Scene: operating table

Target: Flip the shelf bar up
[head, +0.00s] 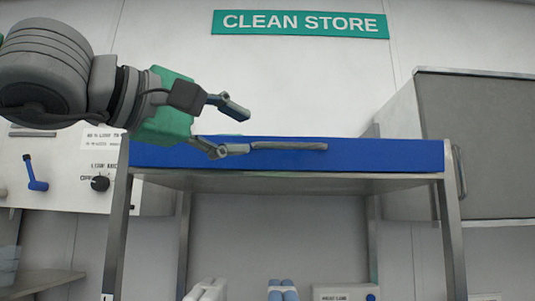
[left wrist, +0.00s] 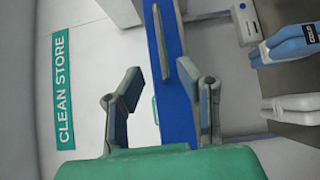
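The shelf bar (head: 289,146) is a thin grey bar lying level along the front of the blue shelf edge (head: 400,154). In the left wrist view the bar (left wrist: 187,66) shows against the blue band, just beyond the fingers. My left gripper (head: 234,129) is open and empty at the left part of the shelf. Its upper finger is above the blue edge and its lower finger is in front of it, by the bar's left end. I cannot tell whether that finger touches the bar. The left gripper also shows open in the left wrist view (left wrist: 164,100). My right gripper is out of view.
A grey cabinet (head: 475,145) stands at the right. A wall panel with a blue lever (head: 36,177) and a black knob (head: 100,183) is at the left. Blue rolled items (head: 283,290) and white ones (head: 207,289) lie below the shelf. The wall above the shelf is clear below the sign (head: 300,23).

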